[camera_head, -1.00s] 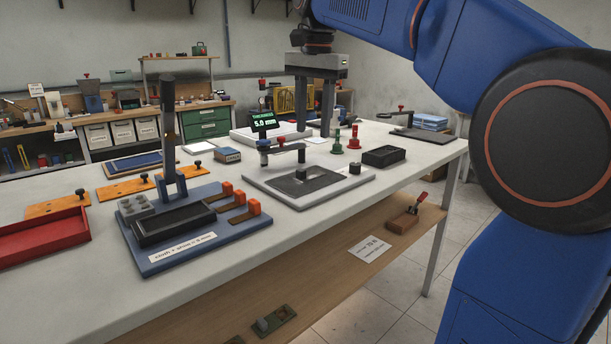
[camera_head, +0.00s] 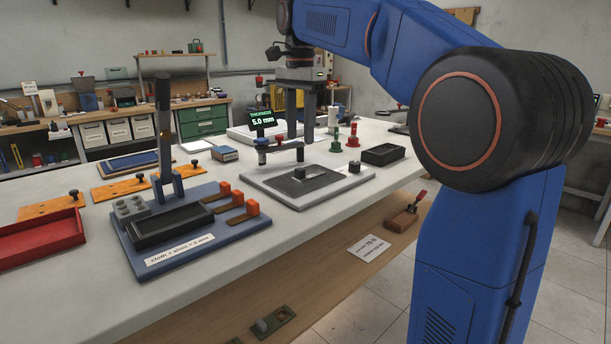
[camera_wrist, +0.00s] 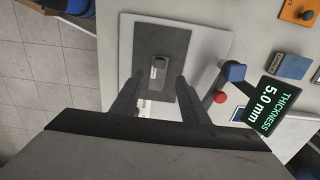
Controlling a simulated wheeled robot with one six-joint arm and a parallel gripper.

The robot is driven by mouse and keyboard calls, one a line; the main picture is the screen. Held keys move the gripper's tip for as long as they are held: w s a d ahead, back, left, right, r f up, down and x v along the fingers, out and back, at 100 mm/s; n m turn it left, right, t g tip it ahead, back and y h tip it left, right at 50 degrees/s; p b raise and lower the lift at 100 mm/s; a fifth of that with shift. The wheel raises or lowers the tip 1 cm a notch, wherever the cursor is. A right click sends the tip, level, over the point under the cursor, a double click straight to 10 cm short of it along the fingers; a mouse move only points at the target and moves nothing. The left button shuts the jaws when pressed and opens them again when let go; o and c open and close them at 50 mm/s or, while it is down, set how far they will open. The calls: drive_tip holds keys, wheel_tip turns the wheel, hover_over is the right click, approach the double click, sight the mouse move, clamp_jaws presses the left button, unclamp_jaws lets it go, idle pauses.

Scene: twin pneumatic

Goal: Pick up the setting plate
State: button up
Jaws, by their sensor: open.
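The setting plate appears to be the dark grey flat plate (camera_head: 310,182) with a small block-like grip (camera_head: 300,173) standing on it. It lies on a pale base board (camera_head: 285,196). In the wrist view the dark plate (camera_wrist: 176,45) and its grip (camera_wrist: 158,68) lie ahead of my fingers. My gripper (camera_head: 300,140) is open and empty above the plate, its fingers pointing down. In the wrist view my gripper (camera_wrist: 158,85) has its fingertips on either side of the grip's line, with no contact visible.
A gauge arm (camera_head: 280,148) and a display (camera_head: 263,119) reading 5.0 mm stand close behind the plate. The blue fixture (camera_head: 190,240) with a tall post is at left. A black tray (camera_head: 383,154) and red and green pieces (camera_head: 353,137) stand at right.

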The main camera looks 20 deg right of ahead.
sight(309, 171)
drive_tip(key=shift+d+f, duration=0.2)
drive_tip(key=shift+f, duration=4.45)
clamp_jaws()
